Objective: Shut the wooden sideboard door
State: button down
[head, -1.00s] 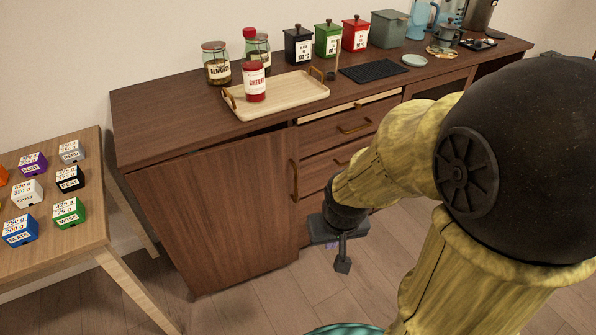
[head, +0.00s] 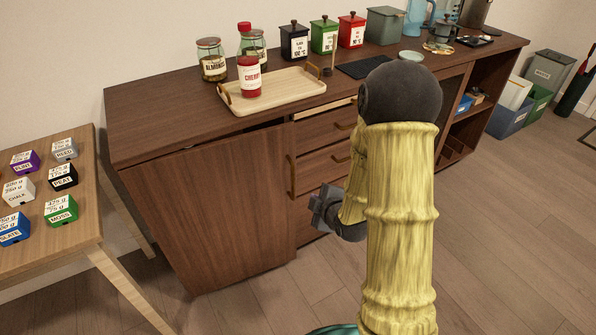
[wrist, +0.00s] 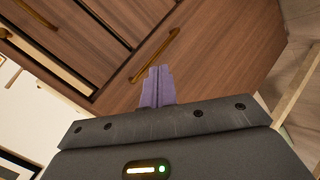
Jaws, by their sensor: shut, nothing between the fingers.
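The wooden sideboard door (head: 215,205) is the large brown panel at the left of the sideboard's front. A dark wedge of gap shows under the countertop near its right top corner, so it stands slightly ajar. Its brass handle (head: 291,176) is upright at its right edge. My gripper (head: 318,205) is just right of the handle, in front of the drawers. In the wrist view its purple fingers (wrist: 157,87) are together and empty, pointing toward wood with a brass handle (wrist: 155,57). I cannot tell whether they touch the wood.
The top drawer (head: 325,126) is slightly out, showing a pale edge. A tray (head: 300,88) with a red-capped cherry bottle (head: 249,78) stands on the sideboard. A side table (head: 85,225) with several labelled blocks is at the left.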

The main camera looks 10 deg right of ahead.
jog(key=n+t, duration=0.2)
jog(key=n+t+y, duration=0.1)
jog(key=n+t, duration=0.1)
jog(key=d+f+n+t+b, duration=0.1)
jog(key=n+t, duration=0.1)
jog(key=shift+w+f+y, duration=0.1)
jog(key=shift+w+y, duration=0.25)
jog(key=shift+y, duration=0.05)
jog(key=shift+w, duration=0.1)
jog(key=x, duration=1.4)
jog(key=shift+b, duration=0.45)
